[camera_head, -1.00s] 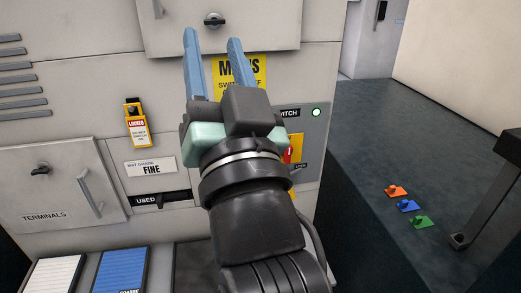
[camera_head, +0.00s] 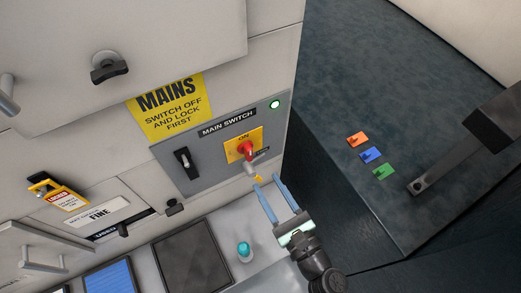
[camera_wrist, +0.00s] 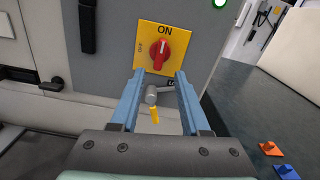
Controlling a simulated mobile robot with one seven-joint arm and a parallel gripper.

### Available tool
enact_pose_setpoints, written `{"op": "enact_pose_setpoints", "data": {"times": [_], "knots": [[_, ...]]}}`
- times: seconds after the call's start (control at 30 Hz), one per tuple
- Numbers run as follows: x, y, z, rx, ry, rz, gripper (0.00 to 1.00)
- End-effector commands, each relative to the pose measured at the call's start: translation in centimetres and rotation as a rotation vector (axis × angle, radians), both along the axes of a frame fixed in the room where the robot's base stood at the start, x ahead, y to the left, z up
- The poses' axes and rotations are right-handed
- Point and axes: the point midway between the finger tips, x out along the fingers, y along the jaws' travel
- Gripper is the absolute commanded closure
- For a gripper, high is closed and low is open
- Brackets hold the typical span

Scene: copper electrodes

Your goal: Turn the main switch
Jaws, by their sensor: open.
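The main switch is a red rotary knob (camera_head: 247,150) on a yellow plate (camera_head: 233,149), set in a grey panel under the "MAIN SWITCH" label. The wrist view shows the knob (camera_wrist: 160,54) with its handle roughly upright, toward ON; OFF is printed at the plate's left. My gripper (camera_head: 269,183) is open and empty, below and slightly right of the knob in the head view. In the wrist view the fingertips (camera_wrist: 160,73) lie just below the knob, apart from each other. I cannot tell the remaining depth to the panel.
A grey metal part (camera_wrist: 158,94) with a yellow tag (camera_wrist: 155,115) sticks out below the knob, seen between my fingers. A green lamp (camera_head: 274,104) glows at the panel's upper right. A black lever (camera_head: 187,164) is at left. Orange, blue and green pieces lie on the dark surface at right.

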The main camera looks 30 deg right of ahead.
Motion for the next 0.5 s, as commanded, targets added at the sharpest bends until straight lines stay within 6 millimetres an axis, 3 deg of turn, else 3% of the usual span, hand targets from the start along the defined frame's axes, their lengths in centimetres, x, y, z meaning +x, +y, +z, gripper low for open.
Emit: {"op": "enact_pose_setpoints", "data": {"times": [0.5], "knots": [[6.0,0.2,0.0,-0.010,-0.003,0.004,0.54]]}}
